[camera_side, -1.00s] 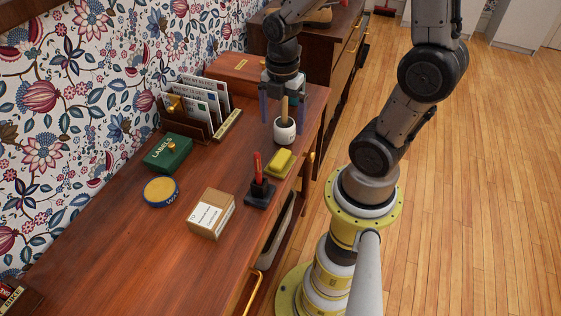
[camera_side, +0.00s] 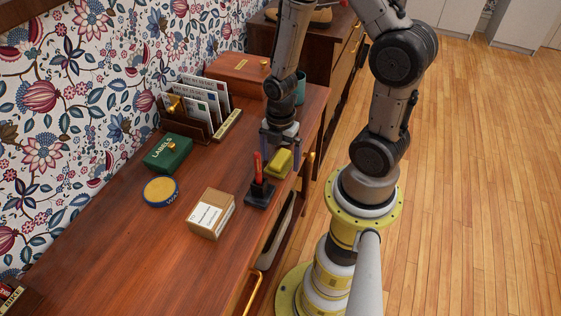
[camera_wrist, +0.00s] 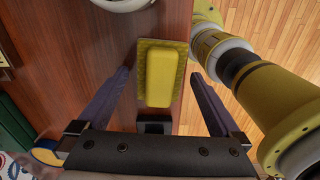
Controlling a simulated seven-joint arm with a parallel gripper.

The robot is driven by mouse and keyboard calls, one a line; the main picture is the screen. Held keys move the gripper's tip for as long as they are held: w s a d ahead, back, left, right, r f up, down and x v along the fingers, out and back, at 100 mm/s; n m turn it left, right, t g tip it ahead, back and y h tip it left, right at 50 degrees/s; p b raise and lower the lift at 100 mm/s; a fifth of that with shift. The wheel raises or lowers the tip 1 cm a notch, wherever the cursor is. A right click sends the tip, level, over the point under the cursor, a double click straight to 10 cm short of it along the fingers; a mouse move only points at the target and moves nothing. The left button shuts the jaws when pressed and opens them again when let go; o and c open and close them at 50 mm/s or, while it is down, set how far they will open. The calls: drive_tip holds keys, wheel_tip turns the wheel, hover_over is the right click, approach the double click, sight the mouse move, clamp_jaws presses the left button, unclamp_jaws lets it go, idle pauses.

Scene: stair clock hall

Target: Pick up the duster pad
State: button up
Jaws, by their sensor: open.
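The duster pad is a yellow block (camera_side: 279,162) lying on the wooden cabinet top near its front edge. In the wrist view the yellow pad (camera_wrist: 160,75) lies between and a little beyond the two fingertips. My gripper (camera_side: 280,158) points down over the pad, with its fingers on either side. It is open and empty; the wrist view shows the fingers (camera_wrist: 162,75) spread wide. I cannot tell how far the fingertips are above the cabinet top.
A dark stand with a red-handled tool (camera_side: 260,186) is close in front of the pad. A cardboard box (camera_side: 212,213), a round yellow tin (camera_side: 161,191), a green labels box (camera_side: 168,153) and a letter rack (camera_side: 200,115) stand left.

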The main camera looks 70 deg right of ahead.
sight(281, 157)
drive_tip(key=shift+f, duration=0.1)
drive_tip(key=shift+c, duration=0.2)
drive_tip(key=c, duration=1.3)
drive_tip(key=shift+o, duration=0.2)
wheel_tip(281, 157, up, 10)
drive_tip(key=shift+r, duration=0.1)
drive_tip(key=o, duration=0.7)
drive_tip(key=c, duration=0.5)
